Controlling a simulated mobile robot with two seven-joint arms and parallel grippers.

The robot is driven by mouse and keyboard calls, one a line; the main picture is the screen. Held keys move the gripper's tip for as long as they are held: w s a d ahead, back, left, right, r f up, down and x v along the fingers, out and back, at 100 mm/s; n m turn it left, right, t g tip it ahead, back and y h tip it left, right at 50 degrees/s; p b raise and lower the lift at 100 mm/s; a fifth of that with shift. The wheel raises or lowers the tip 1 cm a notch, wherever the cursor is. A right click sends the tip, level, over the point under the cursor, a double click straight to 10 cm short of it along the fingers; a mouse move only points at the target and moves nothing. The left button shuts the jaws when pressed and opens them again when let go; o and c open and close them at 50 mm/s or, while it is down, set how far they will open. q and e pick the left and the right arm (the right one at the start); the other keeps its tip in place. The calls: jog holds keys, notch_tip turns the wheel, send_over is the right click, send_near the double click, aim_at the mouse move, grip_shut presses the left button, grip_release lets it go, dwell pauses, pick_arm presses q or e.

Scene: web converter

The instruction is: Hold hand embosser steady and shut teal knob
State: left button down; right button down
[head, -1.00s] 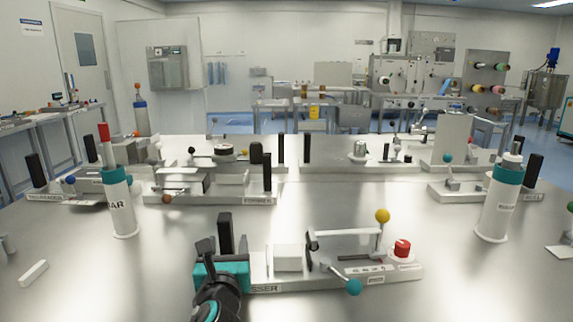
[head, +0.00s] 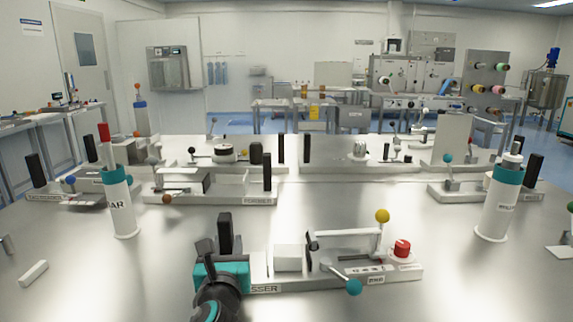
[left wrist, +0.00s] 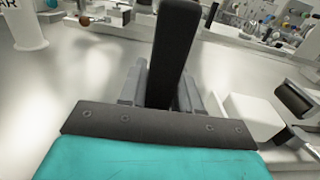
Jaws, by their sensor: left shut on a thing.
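The hand embosser (head: 335,277) is a pale base on the near table, its label partly hidden by my left arm. It carries a white block, a lever with a yellow ball and a red button. Its teal knob (head: 354,287) is on the end of a short grey arm that slants down to the right at the front edge. My left gripper (head: 224,250) is shut on the black upright handle (head: 225,230) at the embosser's left end. In the left wrist view, the black handle (left wrist: 178,45) stands between the fingers. My right gripper is not in view.
A white cylinder (head: 123,208) with a red-tipped rod stands at left, another teal-topped cylinder (head: 497,210) at right. Other fixtures, such as the one labelled FORMER (head: 215,198), line the table behind. The table is clear just right of the embosser.

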pick_arm(q)
jog(key=shift+r, duration=0.2)
dwell(0.3)
jog(key=shift+s+f, duration=0.1)
jog(key=shift+f, duration=0.4)
